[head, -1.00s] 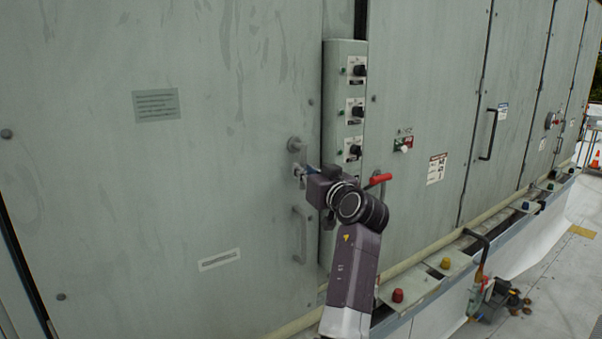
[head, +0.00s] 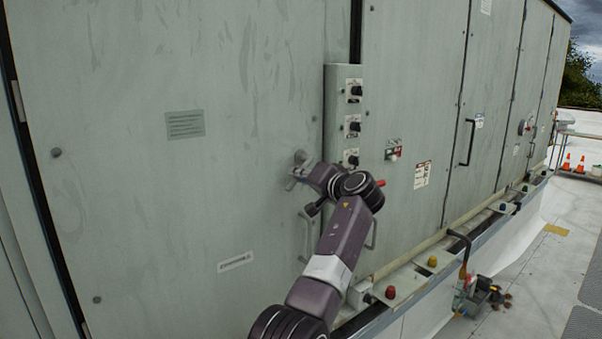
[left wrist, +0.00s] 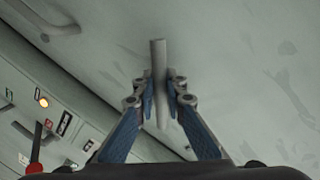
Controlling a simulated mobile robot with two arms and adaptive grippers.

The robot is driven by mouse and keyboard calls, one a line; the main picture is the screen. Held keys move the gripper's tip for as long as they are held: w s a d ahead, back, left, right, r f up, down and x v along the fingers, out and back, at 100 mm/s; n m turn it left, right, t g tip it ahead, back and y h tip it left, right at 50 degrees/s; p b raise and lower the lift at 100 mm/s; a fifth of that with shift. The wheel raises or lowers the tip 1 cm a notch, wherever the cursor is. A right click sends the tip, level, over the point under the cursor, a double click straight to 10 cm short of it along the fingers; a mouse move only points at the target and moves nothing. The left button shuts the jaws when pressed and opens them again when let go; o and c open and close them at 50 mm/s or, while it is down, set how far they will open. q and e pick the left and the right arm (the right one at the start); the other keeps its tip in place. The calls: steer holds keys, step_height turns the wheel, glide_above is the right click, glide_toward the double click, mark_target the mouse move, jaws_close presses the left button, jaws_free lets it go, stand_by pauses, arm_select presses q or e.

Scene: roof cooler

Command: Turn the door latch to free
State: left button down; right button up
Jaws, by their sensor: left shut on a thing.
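The grey door latch (head: 301,157) is on the large grey-green door (head: 240,80), left of the narrow switch box. My left gripper (head: 294,176) is at the latch, just below and left of its round boss. In the left wrist view, the latch's bar (left wrist: 157,80) stands between the two blue-padded fingers of the left gripper (left wrist: 161,97), which are shut on it. My arm partly covers the area right of the latch. My right gripper is in neither view.
A fixed door handle (head: 307,235) is below the latch. The switch box (head: 342,105) with black knobs stands close to the right. A red-tipped handle shows in the left wrist view (left wrist: 35,160). A ledge with coloured knobs (head: 391,292) runs along the base.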

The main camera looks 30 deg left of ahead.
mark_target(284, 163)
arm_select(q)
steer(key=m+p, duration=0.1)
steer(key=r+m+p, duration=0.1)
steer(key=s+r+m+g+p, duration=0.1)
steer(key=shift+a+m, duration=0.35)
steer(key=shift+m, duration=0.05)
steer(key=shift+s+r+m+g+p, duration=0.15)
steer(key=shift+r+m+g+p, duration=0.3)
steer(key=shift+m+p, duration=0.4)
steer(key=shift+a+r+m, duration=0.1)
steer(key=shift+r+m, duration=0.2)
steer(key=shift+m, duration=0.45)
steer(key=shift+r, duration=0.1)
steer(key=c, duration=2.2)
jaws_free()
steer(key=shift+o, duration=1.2)
steer(key=shift+a, duration=0.25)
steer(key=shift+d, duration=0.35)
steer(key=v, duration=1.1)
steer(key=shift+d, duration=0.25)
